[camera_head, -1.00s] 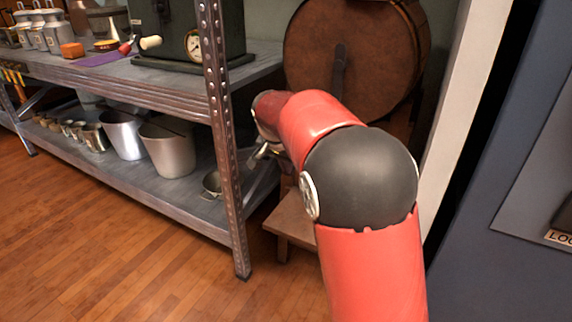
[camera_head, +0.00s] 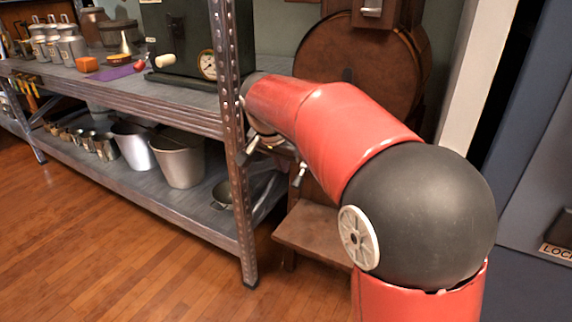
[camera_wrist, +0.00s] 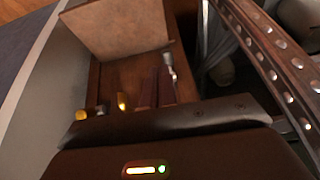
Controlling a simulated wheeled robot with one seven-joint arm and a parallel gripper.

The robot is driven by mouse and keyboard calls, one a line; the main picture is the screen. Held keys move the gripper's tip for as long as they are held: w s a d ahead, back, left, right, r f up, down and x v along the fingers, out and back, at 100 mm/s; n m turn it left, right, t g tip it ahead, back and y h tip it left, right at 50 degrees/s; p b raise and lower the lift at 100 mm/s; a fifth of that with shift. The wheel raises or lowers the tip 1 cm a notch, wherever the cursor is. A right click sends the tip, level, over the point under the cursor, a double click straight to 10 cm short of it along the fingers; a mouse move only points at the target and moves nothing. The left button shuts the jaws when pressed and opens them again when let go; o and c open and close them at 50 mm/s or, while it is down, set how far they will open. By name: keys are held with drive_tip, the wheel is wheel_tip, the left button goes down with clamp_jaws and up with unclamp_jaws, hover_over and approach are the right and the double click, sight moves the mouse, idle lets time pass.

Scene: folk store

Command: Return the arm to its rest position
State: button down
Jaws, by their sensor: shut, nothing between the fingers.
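My red arm rises from the lower right of the head view. It bends at a large dark joint and reaches left and away, in front of the wooden drum. My gripper (camera_head: 272,150) is at the arm's far end, close to the metal shelf post (camera_head: 245,215). Small metal parts show there, partly hidden by the arm. It is shut and carries nothing that I can see. In the wrist view a dark housing with small lights fills the bottom, and the fingertips are not clear.
A metal shelf rack (camera_head: 120,105) on the left holds buckets (camera_head: 180,155), canisters and a dark box with a gauge (camera_head: 207,66). A round wooden drum (camera_head: 375,65) stands behind my arm, with a wooden step (camera_head: 312,232) below. The wooden floor (camera_head: 110,250) at front left is clear.

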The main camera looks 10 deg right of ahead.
drive_tip(key=shift+s+r, duration=0.1)
drive_tip(key=s+d+r+n+y+p, duration=0.1)
drive_tip(key=s+d+n+p, duration=0.2)
drive_tip(key=s, duration=1.1)
drive_tip(key=s+d+r+n+t+y+p, duration=0.1)
drive_tip(key=s+d+n+p, duration=0.3)
drive_tip(key=s, duration=1)
drive_tip(key=shift+s+d+r+p, duration=0.25)
drive_tip(key=shift+s+d+p, duration=0.2)
drive_tip(key=shift+d, duration=0.25)
